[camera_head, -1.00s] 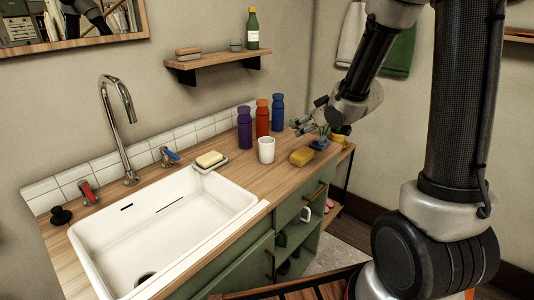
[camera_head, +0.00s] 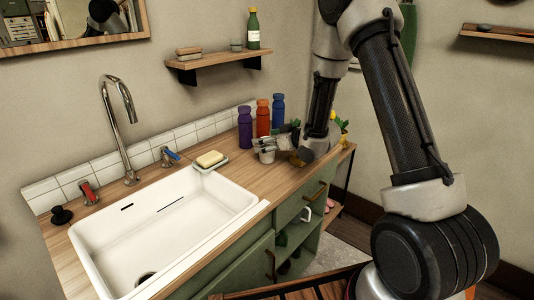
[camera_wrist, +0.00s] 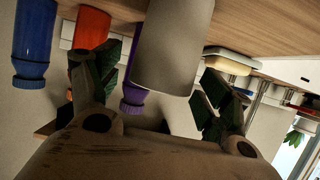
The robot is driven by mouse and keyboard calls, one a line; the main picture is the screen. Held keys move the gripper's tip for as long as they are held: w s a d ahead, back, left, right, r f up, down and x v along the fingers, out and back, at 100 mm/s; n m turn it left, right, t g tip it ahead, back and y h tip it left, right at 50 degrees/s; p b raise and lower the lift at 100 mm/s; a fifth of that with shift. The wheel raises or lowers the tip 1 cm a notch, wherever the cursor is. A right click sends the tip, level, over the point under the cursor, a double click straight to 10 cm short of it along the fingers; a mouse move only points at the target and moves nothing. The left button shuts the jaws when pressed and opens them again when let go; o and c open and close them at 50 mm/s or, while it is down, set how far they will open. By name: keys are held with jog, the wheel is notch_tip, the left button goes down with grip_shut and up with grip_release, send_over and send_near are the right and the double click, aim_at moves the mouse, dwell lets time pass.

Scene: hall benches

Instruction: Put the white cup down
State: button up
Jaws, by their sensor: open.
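The white cup (camera_head: 267,158) stands upright on the wooden counter (camera_head: 278,179), right of the sink. In the head view my gripper (camera_head: 264,144) hides its upper part. In the wrist view, which looks upside down, the cup (camera_wrist: 172,50) is large between the two finger pads of my gripper (camera_wrist: 162,82). The fingers are open, one on each side of the cup, with a visible gap at least on the right. Whether the left finger touches it I cannot tell.
Purple (camera_head: 245,128), red (camera_head: 262,118) and blue (camera_head: 278,110) bottles stand close behind the cup. A soap dish (camera_head: 211,161) and the white sink (camera_head: 165,225) are to the left.

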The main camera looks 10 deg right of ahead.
jog(key=c, duration=1.2)
